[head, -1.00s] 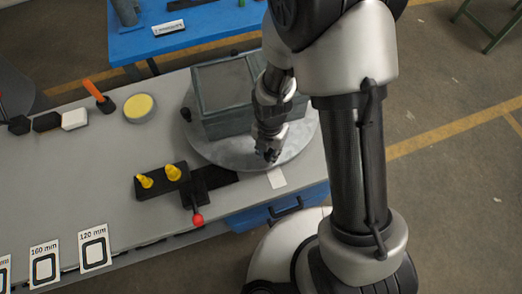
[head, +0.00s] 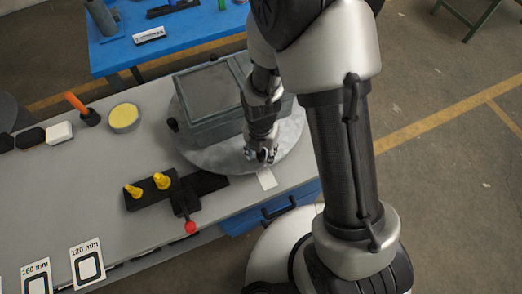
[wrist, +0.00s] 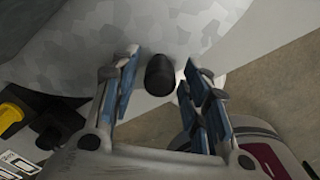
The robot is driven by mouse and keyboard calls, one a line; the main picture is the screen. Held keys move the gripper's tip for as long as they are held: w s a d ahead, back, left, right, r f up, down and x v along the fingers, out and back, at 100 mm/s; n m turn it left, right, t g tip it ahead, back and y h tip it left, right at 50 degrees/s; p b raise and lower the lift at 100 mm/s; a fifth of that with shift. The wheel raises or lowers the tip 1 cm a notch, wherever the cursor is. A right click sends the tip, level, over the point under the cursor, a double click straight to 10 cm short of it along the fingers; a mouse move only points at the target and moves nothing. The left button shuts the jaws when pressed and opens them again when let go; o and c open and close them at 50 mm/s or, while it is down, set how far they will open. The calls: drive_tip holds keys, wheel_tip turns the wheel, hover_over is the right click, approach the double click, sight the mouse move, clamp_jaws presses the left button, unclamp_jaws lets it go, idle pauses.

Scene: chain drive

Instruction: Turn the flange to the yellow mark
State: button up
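The flange is a round grey metal plate (head: 214,151) on the bench, with a grey-green box on top. A black knob (head: 172,124) stands at its left rim. My gripper (head: 262,157) is low over the front rim. In the wrist view the mottled plate (wrist: 110,50) fills the top, and my gripper (wrist: 158,82) is open, its fingers on either side of another black knob (wrist: 160,75). Gaps show between knob and fingers. A yellow round disc (head: 125,117) lies left of the plate. I cannot tell whether it is the yellow mark.
A black fixture with two yellow pegs (head: 161,181) and a red-knobbed lever (head: 190,227) sits front left of the plate. A white strip (head: 266,179) lies before the rim. The box (head: 213,131) rises close behind my gripper. A blue table (head: 190,35) stands behind.

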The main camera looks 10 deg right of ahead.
idle(0.3)
wheel_tip(320, 180, up, 12)
idle(0.5)
idle(0.3)
drive_tip(key=s+d+r+m+t, duration=0.2)
drive_tip(key=s+d+r+m, duration=0.3)
drive_tip(key=r+m, duration=0.4)
drive_tip(key=s+d+r+m+t, duration=0.2)
drive_tip(key=s+d+r+m, duration=0.3)
drive_tip(key=m, duration=1.6)
wheel_tip(320, 180, up, 5)
drive_tip(key=s, duration=0.3)
drive_tip(key=shift+f+m+t, duration=0.2)
drive_tip(key=shift+m+t, duration=0.1)
